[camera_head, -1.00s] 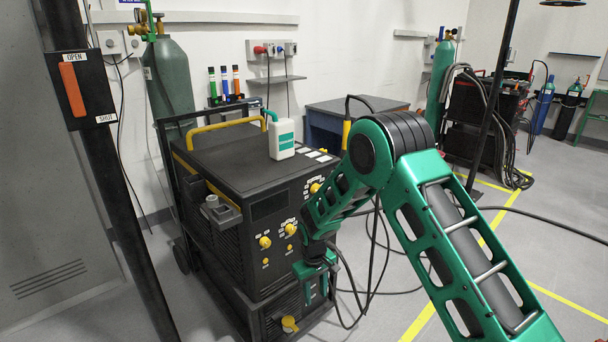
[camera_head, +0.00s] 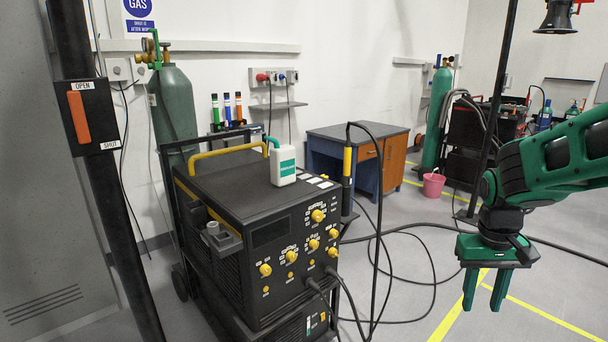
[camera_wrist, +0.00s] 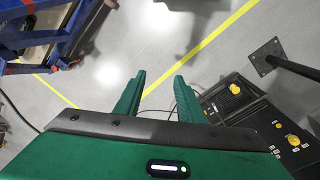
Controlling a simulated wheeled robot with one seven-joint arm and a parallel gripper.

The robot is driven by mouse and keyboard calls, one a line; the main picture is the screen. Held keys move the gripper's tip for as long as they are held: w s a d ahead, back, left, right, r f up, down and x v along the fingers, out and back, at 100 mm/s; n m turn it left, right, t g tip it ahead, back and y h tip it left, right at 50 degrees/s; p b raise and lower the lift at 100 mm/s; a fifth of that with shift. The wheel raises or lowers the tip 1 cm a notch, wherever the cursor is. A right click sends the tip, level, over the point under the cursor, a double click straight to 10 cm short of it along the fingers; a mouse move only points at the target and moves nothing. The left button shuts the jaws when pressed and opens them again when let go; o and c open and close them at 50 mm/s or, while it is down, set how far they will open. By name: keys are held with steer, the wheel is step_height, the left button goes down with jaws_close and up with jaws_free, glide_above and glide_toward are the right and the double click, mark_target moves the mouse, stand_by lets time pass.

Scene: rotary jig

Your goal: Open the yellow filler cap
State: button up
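A yellow cap (camera_wrist: 234,88) shows on the low front part of the black machine at the right of the wrist view; I take it for the filler cap. In the head view only a small bit of yellow shows low on the machine's front (camera_head: 322,316), near the cables. Whether the cap is open or closed, I cannot tell. My gripper (camera_head: 485,300) hangs at the right of the head view, fingers down, well to the right of the machine. Its two green fingers (camera_wrist: 160,80) stand apart with nothing between them in the wrist view.
The machine's black top (camera_head: 225,170) carries a white bottle (camera_head: 283,167). A black post with an OPEN/SHUT lever (camera_head: 78,117) stands at the left. Cables (camera_head: 375,260) hang by the machine's right side. A blue desk (camera_head: 330,135) and pink bucket (camera_head: 433,184) stand behind. Floor under my gripper is clear.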

steer(key=s+d+r+m, duration=0.1)
steer(key=s+m, duration=0.1)
steer(key=s, duration=0.8)
steer(key=s+d+r+m+y, duration=0.1)
steer(key=s+d+m, duration=0.1)
steer(key=s, duration=0.8)
steer(key=shift+d+r, duration=0.25)
steer(key=shift+r, duration=0.05)
steer(key=shift+c, duration=0.6)
steer(key=shift+w+a, duration=0.1)
